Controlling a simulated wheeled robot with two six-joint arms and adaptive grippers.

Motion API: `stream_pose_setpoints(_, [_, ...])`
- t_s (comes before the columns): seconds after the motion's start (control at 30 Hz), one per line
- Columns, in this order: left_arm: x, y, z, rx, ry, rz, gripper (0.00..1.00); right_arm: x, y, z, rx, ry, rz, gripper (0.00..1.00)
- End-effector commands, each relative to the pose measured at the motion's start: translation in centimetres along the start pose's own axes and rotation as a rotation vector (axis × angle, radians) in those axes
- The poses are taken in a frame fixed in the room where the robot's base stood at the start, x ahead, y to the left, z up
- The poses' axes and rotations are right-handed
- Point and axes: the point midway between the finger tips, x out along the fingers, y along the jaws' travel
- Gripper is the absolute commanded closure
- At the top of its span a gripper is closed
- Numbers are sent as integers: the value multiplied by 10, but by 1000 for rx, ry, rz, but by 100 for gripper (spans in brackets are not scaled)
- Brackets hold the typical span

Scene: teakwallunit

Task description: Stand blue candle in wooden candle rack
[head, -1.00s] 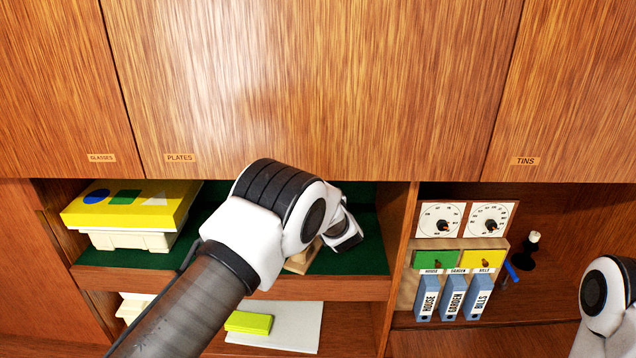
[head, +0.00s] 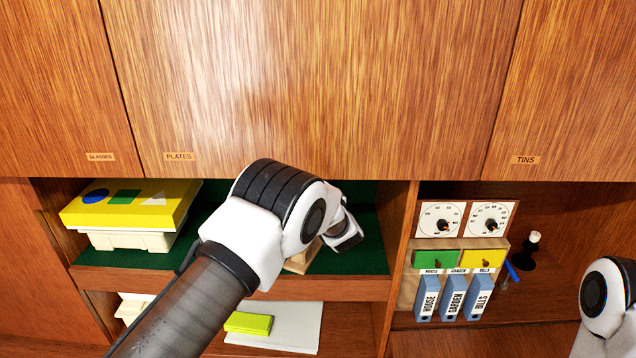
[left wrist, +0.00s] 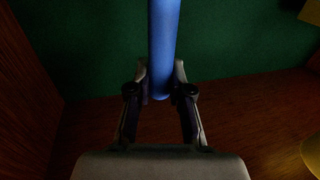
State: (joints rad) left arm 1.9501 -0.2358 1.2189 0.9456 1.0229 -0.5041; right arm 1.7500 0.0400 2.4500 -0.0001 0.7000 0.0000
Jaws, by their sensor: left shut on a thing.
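The blue candle (left wrist: 165,45) is in the left wrist view, between the fingers of my left gripper (left wrist: 160,88), which is shut on it. The candle runs from between the fingers to the top edge of that view. In the head view my left arm reaches into the green-lined shelf bay and hides the candle and the fingers. A pale wooden piece (head: 302,262), probably the wooden candle rack, shows partly beside and behind my arm on that shelf. Whether candle and rack touch cannot be seen. Only part of my right arm shows at the right edge; its gripper is out of view.
A yellow-lidded box (head: 130,205) stands left on the green-lined shelf (head: 365,255). Cupboard doors close off the space above.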

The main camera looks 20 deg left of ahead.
Motion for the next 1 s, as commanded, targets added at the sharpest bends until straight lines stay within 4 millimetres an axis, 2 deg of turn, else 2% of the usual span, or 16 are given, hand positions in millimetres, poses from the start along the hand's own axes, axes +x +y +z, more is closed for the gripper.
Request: stream_pose_setpoints(1.0, [0, 0, 27, 0, 0, 0, 100, 20, 0, 0, 0, 0, 0, 60])
